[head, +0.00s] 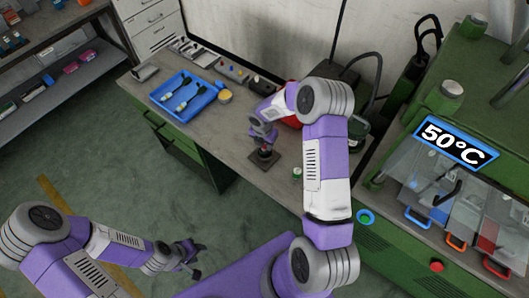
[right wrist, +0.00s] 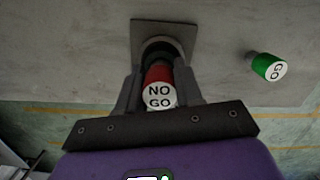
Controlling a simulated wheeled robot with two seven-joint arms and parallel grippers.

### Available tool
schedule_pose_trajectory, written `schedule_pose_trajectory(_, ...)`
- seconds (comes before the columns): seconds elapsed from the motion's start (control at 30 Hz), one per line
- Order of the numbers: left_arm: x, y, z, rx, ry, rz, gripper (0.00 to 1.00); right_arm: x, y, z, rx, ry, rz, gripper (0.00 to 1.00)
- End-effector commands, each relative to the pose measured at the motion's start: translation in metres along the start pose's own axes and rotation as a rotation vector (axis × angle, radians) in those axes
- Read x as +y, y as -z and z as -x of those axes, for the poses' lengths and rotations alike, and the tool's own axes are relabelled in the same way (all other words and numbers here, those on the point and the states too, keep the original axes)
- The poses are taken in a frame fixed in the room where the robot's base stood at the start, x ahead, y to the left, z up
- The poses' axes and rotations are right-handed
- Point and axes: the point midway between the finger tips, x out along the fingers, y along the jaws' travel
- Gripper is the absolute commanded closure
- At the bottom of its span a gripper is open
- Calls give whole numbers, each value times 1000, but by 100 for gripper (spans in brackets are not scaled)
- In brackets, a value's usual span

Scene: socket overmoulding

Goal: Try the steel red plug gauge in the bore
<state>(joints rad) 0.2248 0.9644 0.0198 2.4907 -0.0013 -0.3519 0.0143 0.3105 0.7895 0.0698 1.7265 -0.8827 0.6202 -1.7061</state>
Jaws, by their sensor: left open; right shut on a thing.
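The red plug gauge (right wrist: 158,88), its end marked NO GO, is between the fingers of my right gripper (right wrist: 158,95) in the right wrist view, and the gripper is shut on it. The gauge points at the dark round socket (right wrist: 163,48) on a square grey plate (right wrist: 146,28). The gauge's far end is hidden, so I cannot tell whether it is in the bore. In the head view my right gripper (head: 264,138) is just above the plate (head: 263,161) on the bench. My left gripper (head: 188,258) is open and empty, low over the floor, away from the bench.
A green gauge marked GO (right wrist: 268,67) stands to the right of the plate; it also shows in the head view (head: 297,173). A blue tray (head: 160,97) with dark tools lies farther back on the bench. A green machine (head: 408,225) reading 50°C stands at the right.

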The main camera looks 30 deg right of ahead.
Motion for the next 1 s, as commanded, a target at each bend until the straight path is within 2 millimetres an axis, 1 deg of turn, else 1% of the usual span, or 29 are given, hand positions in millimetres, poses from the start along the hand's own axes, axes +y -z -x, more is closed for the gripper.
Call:
schedule_pose_trajectory(0.17,0,0,1,0,0,0,57,0,0,1,0,0,0,100)
schedule_pose_trajectory(0.5,3,0,8,0,0,0,57,0,-1,10,0,0,0,100)
schedule_pose_trajectory(0.87,3,0,8,0,0,0,57,0,-1,11,0,0,0,100)
schedule_pose_trajectory(1.0,5,0,12,0,0,0,57,0,-2,16,0,-1,0,100)
